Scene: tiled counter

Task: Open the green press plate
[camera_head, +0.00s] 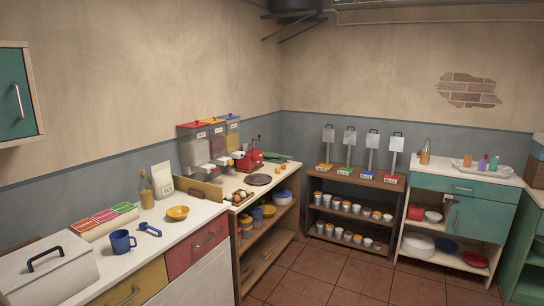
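Neither of my grippers shows in the head view. On top of the dark shelf unit at the back stand several upright grey posts with plates and handles, each on a coloured base. The green base (345,171) is second from the left, under its grey upright plate (350,138). The yellow base (325,167) is left of it. The blue base (368,174) and the red base (391,179) are right of it. A flat green item (274,158) also lies on the wooden counter by the red machine (249,160); I cannot tell what it is.
Dispensers (195,146) stand on the wooden counter. A teal cabinet (463,213) is at right. The tiled floor (330,276) is clear.

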